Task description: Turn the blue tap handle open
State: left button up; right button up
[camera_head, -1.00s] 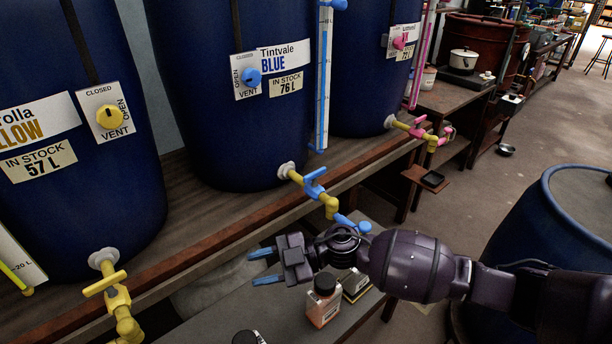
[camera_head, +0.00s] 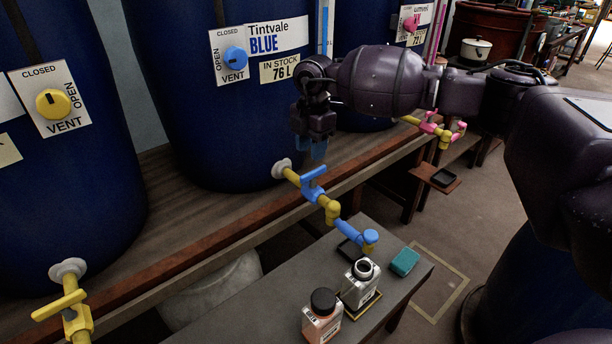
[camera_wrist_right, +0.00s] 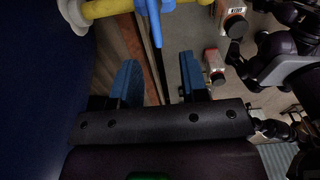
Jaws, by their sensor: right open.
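The blue tap handle (camera_head: 313,183) sits on a yellow pipe (camera_head: 291,175) at the foot of the Tintvale BLUE vat (camera_head: 190,120). The pipe ends in a blue spout (camera_head: 352,236). My right gripper (camera_head: 312,152) is open and empty, its blue fingers pointing down just above the handle in the head view. In the right wrist view the open fingers (camera_wrist_right: 158,82) are apart, and the handle (camera_wrist_right: 153,18) shows beyond them at the top, in line with the gap. I cannot tell whether they touch.
Below the spout, a grey bench (camera_head: 245,310) holds an open bottle (camera_head: 360,285), a black-capped bottle (camera_head: 322,315) and a teal block (camera_head: 405,262). A yellow tap (camera_head: 68,305) is at left, a pink one (camera_head: 432,125) at right. The wooden shelf edge (camera_head: 215,245) runs below the vats.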

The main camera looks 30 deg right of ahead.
aim_at(313, 171)
jog(key=shift+w+d+r, duration=0.3)
jog(key=shift+d+r, duration=0.05)
jog(key=shift+d, duration=0.2)
jog(key=shift+d+h, duration=0.15)
jog(key=shift+h, duration=0.15)
jog(key=shift+f, duration=0.4)
notch_tip(313, 171, down, 8)
jog(key=b, duration=0.2)
jog(key=shift+f+b, duration=0.1)
jog(key=shift+b, duration=0.2)
jog(key=shift+f, duration=0.75)
pick_arm(q)
jog(key=shift+w+d+f+m, duration=0.3)
jog(key=shift+w+d+m, duration=0.05)
jog(key=shift+w+m, duration=0.15)
jog(key=shift+s, duration=0.15)
pick_arm(e)
jog(key=shift+c, duration=0.2)
pick_arm(q)
jog(key=shift+f, duration=0.1)
pick_arm(e)
grip_shut()
